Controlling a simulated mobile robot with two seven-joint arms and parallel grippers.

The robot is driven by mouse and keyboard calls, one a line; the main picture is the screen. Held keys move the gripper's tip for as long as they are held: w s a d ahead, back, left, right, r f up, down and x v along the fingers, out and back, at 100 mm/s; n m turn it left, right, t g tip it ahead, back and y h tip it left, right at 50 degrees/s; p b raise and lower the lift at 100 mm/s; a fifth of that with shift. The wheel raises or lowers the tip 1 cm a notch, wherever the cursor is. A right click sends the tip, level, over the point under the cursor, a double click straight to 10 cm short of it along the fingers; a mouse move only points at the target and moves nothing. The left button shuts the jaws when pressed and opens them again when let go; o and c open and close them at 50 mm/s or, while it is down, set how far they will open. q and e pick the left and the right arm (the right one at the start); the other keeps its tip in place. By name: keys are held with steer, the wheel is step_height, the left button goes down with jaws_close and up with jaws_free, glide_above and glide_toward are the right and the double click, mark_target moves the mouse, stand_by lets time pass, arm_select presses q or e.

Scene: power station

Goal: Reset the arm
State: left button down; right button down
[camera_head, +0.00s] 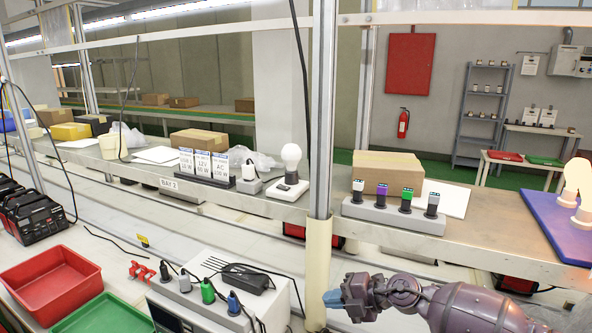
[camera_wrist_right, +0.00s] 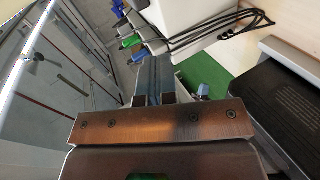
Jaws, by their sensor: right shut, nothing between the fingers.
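My right arm comes in from the lower right in the head view, and its gripper (camera_head: 334,298) is at the bottom middle, beside the post and right of the white box. Its bluish fingers are shut with nothing between them. They also show together in the right wrist view (camera_wrist_right: 148,82). My left arm and left gripper are not in view. A socket strip with black, grey, green and blue plugs (camera_head: 208,292) lies along the white box (camera_head: 285,300). Plugs show also in the right wrist view (camera_wrist_right: 130,41), beyond the fingers and apart from them.
A vertical post (camera_head: 318,240) stands just left of the right gripper. A black adapter (camera_head: 245,278) lies on the white box. A red tray (camera_head: 50,282) and a green tray (camera_head: 105,318) are at lower left. A shelf (camera_head: 390,235) with a second plug strip (camera_head: 395,216) runs behind.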

step_height(320, 180, up, 5)
steer(key=s+a+m+t+y, duration=0.1)
steer(key=a+m+t+y, duration=0.1)
steer(key=m+t, duration=0.4)
steer(key=s+d+f+m+t+h, duration=0.2)
steer(key=s+d+f+m+h, duration=0.25)
steer(key=m, duration=0.35)
steer(key=s+d+f+m+t+h, duration=0.3)
steer(key=d+m+h, duration=0.2)
steer(key=d+m, duration=0.15)
steer(key=s+d+f+m+g+h, duration=0.1)
steer(key=s+d+f+m, duration=0.2)
steer(key=s+f, duration=0.2)
steer(key=s+d+f+m+g+h, duration=0.2)
steer(key=s+d+f, duration=0.2)
steer(key=s, duration=0.5)
steer(key=s+d+f+m+g+h, duration=0.1)
steer(key=s+d+f+m+h, duration=0.1)
steer(key=s+f, duration=0.4)
steer(key=shift+s+d+f+m, duration=0.15)
steer(key=shift+s+d+m, duration=0.5)
steer(key=shift+s+m, duration=0.25)
